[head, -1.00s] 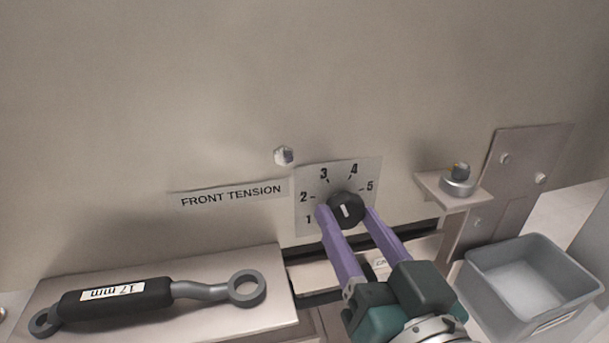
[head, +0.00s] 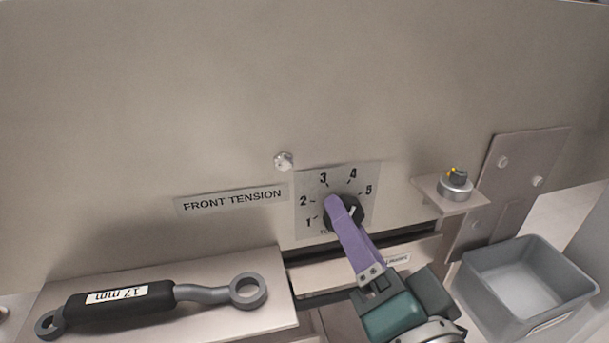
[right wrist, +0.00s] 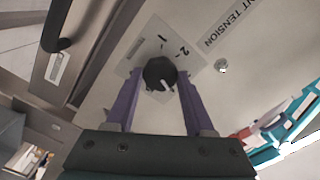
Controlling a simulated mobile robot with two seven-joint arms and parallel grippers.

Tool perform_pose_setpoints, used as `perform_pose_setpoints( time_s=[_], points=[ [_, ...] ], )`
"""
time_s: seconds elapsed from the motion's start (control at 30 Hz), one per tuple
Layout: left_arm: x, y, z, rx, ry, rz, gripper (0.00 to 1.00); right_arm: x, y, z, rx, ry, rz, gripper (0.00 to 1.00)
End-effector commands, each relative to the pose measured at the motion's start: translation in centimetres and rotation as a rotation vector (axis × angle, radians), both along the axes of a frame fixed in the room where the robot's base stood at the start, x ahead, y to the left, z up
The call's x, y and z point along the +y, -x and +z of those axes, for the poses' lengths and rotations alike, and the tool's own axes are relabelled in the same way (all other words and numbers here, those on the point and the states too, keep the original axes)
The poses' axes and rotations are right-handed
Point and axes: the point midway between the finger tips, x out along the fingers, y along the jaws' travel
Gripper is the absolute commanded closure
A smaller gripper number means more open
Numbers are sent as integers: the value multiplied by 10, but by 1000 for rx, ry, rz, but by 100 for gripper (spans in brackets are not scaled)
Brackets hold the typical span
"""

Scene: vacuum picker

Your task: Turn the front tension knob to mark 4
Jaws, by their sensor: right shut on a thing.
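The black front tension knob (head: 356,218) sits on a pale dial plate (head: 308,232) numbered 1 to 5. Its white pointer line leans up and right, towards the 4 to 5 side; a finger covers part of the knob, so I cannot tell the exact mark. My right gripper (head: 343,208) is shut on the knob, its purple fingers on either side of it. In the right wrist view the knob (right wrist: 158,70) lies between both fingertips (right wrist: 160,82). There the 1 and 2 show, and the other numbers are hidden or unreadable. My left gripper is not in view.
A FRONT TENSION label (head: 232,200) and a hex bolt (head: 284,161) are left of and above the dial. A 17 mm wrench (head: 120,303) lies on a ledge at lower left.

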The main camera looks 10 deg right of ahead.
Motion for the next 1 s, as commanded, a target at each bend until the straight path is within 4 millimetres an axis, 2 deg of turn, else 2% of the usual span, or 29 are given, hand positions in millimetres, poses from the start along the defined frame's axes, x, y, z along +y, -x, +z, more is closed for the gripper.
perform_pose_setpoints(
  time_s=[0.3, 0.83, 0.87, 1.0],
  points=[
    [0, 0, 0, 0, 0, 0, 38, 0, 0, 0, 5, -117, 1, 100],
    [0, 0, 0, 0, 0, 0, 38, 0, 0, 0, 5, -137, 1, 100],
    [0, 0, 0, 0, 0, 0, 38, 0, 0, 0, 5, -137, 1, 43],
    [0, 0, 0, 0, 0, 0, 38, 0, 0, 0, 5, -137, 0, 27]
  ],
)
